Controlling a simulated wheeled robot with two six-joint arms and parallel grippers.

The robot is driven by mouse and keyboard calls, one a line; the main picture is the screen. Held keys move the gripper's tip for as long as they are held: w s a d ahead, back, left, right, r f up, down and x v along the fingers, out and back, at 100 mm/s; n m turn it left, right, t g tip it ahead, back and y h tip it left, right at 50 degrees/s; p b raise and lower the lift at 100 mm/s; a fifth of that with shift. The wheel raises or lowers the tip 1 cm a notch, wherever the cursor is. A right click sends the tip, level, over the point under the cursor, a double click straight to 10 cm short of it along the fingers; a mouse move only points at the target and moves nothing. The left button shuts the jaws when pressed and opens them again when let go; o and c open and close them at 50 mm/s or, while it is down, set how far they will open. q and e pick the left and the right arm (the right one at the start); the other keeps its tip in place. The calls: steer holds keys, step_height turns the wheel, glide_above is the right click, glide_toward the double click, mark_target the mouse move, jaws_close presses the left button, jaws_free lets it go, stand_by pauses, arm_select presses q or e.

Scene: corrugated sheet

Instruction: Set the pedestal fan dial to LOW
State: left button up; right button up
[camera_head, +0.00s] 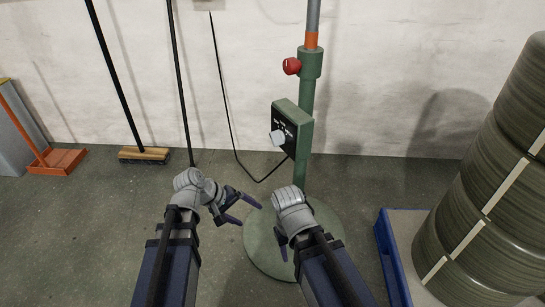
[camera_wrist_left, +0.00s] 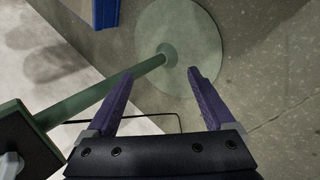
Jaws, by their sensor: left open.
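The pedestal fan has a green pole (camera_head: 304,160) on a round green base (camera_head: 262,262). A green control box (camera_head: 306,135) with a dark face is fixed to the pole. Its pale grey dial (camera_head: 278,138) sits low on that face; the setting is too small to read. My left gripper (camera_head: 248,214) is open and empty, below and left of the box. In the left wrist view its open fingers (camera_wrist_left: 159,73) point toward the pole and base, with the box (camera_wrist_left: 22,145) at lower left. My right gripper (camera_head: 282,244) is over the base, its fingers mostly hidden.
A red knob (camera_head: 291,66) sticks out of the pole above the box. A black cable (camera_head: 228,115) hangs behind. A broom (camera_head: 144,154) and orange dustpan (camera_head: 57,161) stand at left. A blue-edged pallet (camera_head: 393,262) with stacked rolls (camera_head: 480,225) stands at right.

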arm_select(q)
steer(key=w+d+r+n+t+h, duration=0.3)
steer(key=w+r+n+h, duration=0.2)
steer(key=r, duration=0.4)
steer(key=n+t+h, duration=0.4)
steer(key=n, duration=0.1)
glide_toward(273, 140)
steer(key=x, duration=0.2)
steer(key=shift+x, duration=4.05)
steer(key=shift+w+a, duration=0.1)
steer(key=shift+a, duration=0.05)
steer(key=shift+c, duration=0.4)
steer(key=c, duration=1.3)
